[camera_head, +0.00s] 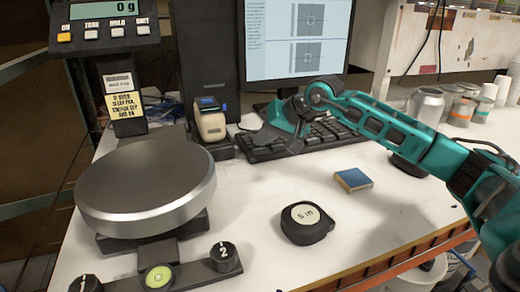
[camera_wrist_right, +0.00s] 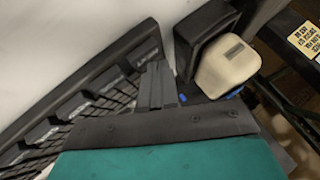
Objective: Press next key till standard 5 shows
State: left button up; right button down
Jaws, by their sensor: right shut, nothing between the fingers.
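A black keyboard (camera_head: 325,134) lies on the white bench below a monitor (camera_head: 297,40). The monitor shows text and two small framed diagrams; the lettering is too small to read. My right gripper (camera_head: 272,137) is shut and empty at the left end of the keyboard. In the right wrist view its closed fingers (camera_wrist_right: 158,86) point past the end of the keyboard (camera_wrist_right: 85,100), whose larger keys carry labels too blurred to read. I cannot tell whether the fingertips touch a key. My left gripper is not in view.
A beige and black handheld device (camera_head: 210,122) stands left of the keyboard. A scale (camera_head: 145,185) with a round metal pan fills the left. A tape measure (camera_head: 307,222) and a blue-topped block (camera_head: 353,179) lie in front. Metal cans (camera_head: 427,105) stand at the right.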

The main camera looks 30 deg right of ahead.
aim_at(263, 150)
jog(key=shift+f+b, duration=0.35)
dwell(0.6)
jog(key=shift+r+p, duration=0.5)
jog(key=shift+r, duration=0.3)
jog(key=shift+r+p, duration=1.75)
jog(key=shift+r, duration=0.8)
jog(key=shift+f, duration=0.1)
dwell(0.4)
